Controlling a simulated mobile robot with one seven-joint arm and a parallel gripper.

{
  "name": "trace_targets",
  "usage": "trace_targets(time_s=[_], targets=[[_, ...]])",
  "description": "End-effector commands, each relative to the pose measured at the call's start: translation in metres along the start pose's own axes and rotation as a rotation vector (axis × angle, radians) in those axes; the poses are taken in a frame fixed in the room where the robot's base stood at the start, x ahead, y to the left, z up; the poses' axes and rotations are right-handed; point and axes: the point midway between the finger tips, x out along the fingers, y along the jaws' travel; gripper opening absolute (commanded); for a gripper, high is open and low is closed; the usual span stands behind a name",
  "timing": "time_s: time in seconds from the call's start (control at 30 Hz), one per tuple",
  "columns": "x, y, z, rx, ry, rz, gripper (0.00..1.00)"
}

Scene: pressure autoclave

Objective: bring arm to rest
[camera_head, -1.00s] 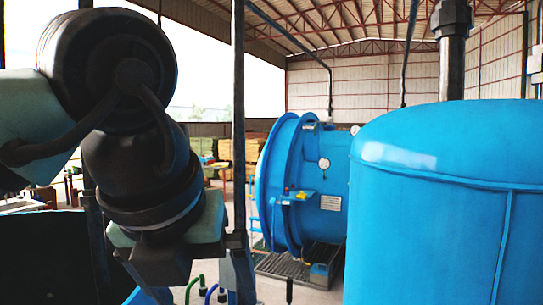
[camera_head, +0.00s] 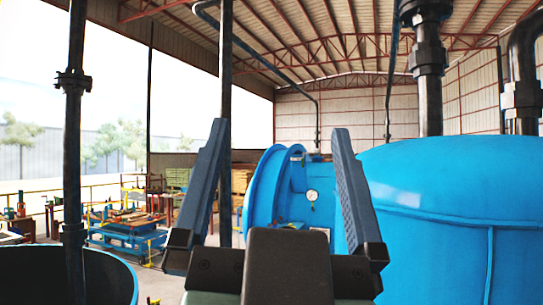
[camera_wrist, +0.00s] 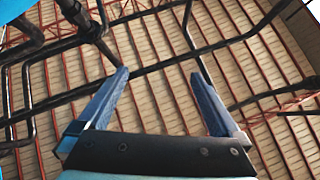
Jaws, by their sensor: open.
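My gripper (camera_head: 275,165) stands upright in the lower middle of the head view, its two dark fingers spread wide with nothing between them. In the wrist view my gripper (camera_wrist: 163,92) is also open and empty, and it points up at the roof. The blue autoclave (camera_head: 262,195) lies behind the gripper in the head view, partly hidden by the right finger. A round gauge (camera_head: 312,195) on it shows between the fingers.
A large blue tank (camera_head: 450,215) fills the right side, with dark pipes (camera_head: 428,75) rising above it. A dark vertical pipe (camera_head: 74,130) and an open blue vessel (camera_head: 70,275) are at left. Behind stands a blue work table (camera_head: 130,235). The wrist view shows roof panels (camera_wrist: 160,50) and pipes.

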Motion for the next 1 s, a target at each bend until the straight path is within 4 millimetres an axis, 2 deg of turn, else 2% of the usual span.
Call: trace_targets(time_s=[0.1, 0.47, 0.57, 0.77, 1.0], targets=[[-0.009, -0.006, -0.004, -0.060, 0.023, -0.036, 1.00], [-0.010, -0.007, -0.005, -0.070, 0.028, -0.042, 1.00], [-0.016, -0.006, 0.001, -0.070, 0.027, -0.042, 1.00], [-0.044, -0.003, 0.030, -0.073, 0.026, -0.040, 1.00], [-0.095, 0.004, 0.081, -0.079, 0.025, -0.036, 1.00]])
